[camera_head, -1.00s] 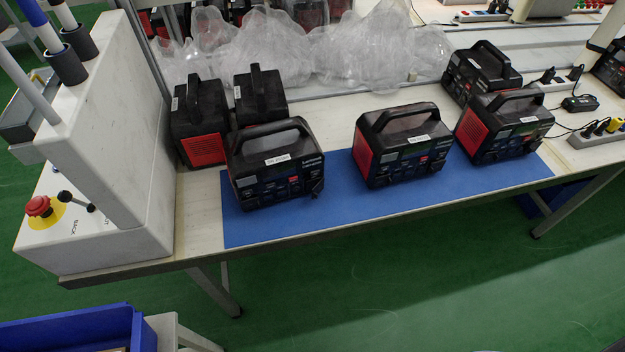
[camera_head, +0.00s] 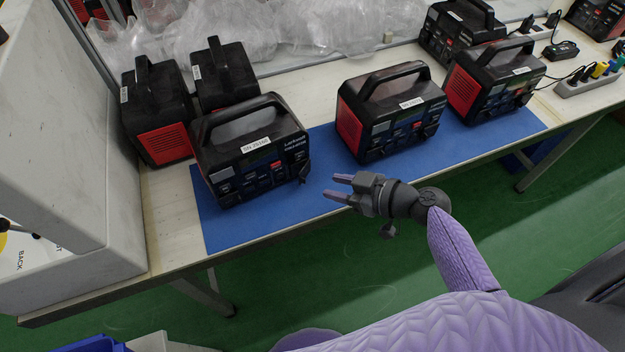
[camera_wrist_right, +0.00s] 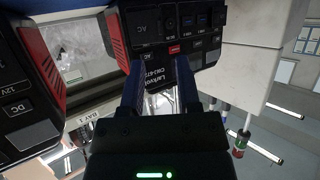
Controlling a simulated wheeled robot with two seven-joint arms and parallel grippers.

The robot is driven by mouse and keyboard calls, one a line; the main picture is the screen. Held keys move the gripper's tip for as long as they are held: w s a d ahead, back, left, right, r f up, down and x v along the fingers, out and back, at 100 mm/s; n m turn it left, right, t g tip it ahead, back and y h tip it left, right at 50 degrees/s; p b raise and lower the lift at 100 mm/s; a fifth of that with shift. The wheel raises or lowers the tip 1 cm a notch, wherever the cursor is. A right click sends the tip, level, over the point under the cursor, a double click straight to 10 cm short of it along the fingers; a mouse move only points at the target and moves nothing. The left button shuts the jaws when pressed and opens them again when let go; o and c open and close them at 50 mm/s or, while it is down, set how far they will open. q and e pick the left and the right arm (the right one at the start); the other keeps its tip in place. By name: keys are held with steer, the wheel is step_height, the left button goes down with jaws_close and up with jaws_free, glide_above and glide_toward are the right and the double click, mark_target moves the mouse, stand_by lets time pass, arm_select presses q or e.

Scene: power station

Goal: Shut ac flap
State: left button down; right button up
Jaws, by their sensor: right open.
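The near-left power station (camera_head: 252,152), black with red ends and a top handle, stands on the blue mat (camera_head: 222,229). A small dark flap (camera_head: 304,172) juts out at the lower right of its front. My right gripper (camera_head: 335,187) is open and empty, to the right of this flap and apart from it, with its fingertips pointing left. In the right wrist view, my open fingers (camera_wrist_right: 160,85) point at a power station front (camera_wrist_right: 178,28) with "AC" labels; I cannot make out the flap there. My left gripper is not in view.
Another power station (camera_head: 392,112) stands on the mat behind my right gripper, with one more (camera_head: 492,82) to its right. Two others (camera_head: 157,112) stand behind the near-left one. A white machine housing (camera_head: 60,150) rises at the left. Clear plastic bags (camera_head: 290,40) lie at the back.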

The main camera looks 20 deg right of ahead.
mark_target(307, 173)
steer(key=x, duration=0.6)
steer(key=shift+f+b, duration=0.1)
steer(key=shift+b, duration=0.25)
jaws_close()
